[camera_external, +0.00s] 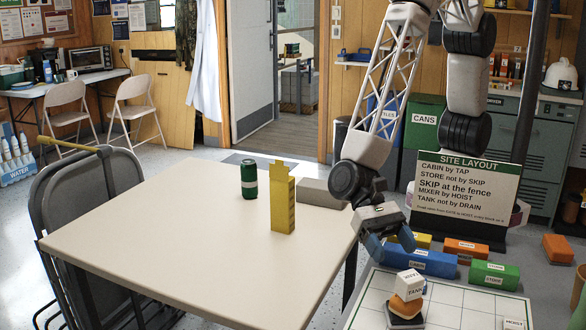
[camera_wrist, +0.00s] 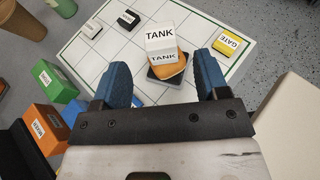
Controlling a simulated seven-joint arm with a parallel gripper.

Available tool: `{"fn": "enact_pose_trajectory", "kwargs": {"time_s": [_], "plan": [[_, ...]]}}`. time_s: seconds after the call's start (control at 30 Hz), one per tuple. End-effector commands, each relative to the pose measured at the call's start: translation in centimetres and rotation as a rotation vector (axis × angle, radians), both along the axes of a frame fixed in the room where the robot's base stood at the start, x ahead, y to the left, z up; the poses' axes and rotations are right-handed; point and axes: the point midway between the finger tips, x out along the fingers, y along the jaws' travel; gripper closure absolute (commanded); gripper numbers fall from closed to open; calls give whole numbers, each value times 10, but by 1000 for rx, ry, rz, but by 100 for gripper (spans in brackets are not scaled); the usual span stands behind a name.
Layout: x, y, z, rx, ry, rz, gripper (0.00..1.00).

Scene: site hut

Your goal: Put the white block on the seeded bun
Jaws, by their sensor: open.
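A white block (camera_external: 409,284) labelled TANK sits tilted on top of an orange-brown bun (camera_external: 405,306). I cannot make out seeds on the bun. Under the bun is a dark base (camera_external: 401,320) on the white gridded board. In the wrist view the white block (camera_wrist: 160,42) rests on the bun (camera_wrist: 174,71), with the dark base (camera_wrist: 152,77) below. My gripper (camera_external: 391,246) has blue fingers and is open and empty, above and behind the stack. In the wrist view the stack lies beyond and between the fingertips (camera_wrist: 164,70), seemingly apart from them.
The gridded board (camera_external: 462,312) also carries a yellow GATE block (camera_wrist: 231,44) and dark labelled blocks (camera_wrist: 129,19). Blue (camera_external: 420,262), green (camera_external: 494,275) and orange (camera_external: 466,250) blocks lie behind it.

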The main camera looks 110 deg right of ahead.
Motion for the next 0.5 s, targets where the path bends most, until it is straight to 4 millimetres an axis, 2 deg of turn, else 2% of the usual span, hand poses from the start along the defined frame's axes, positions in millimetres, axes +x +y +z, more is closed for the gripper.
{"fn": "enact_pose_trajectory", "kwargs": {"time_s": [0.2, 0.5], "plan": [[0, -23, 10, 1, -1, 0, 32], [0, -32, 13, 1, -1, 1, 32]]}}
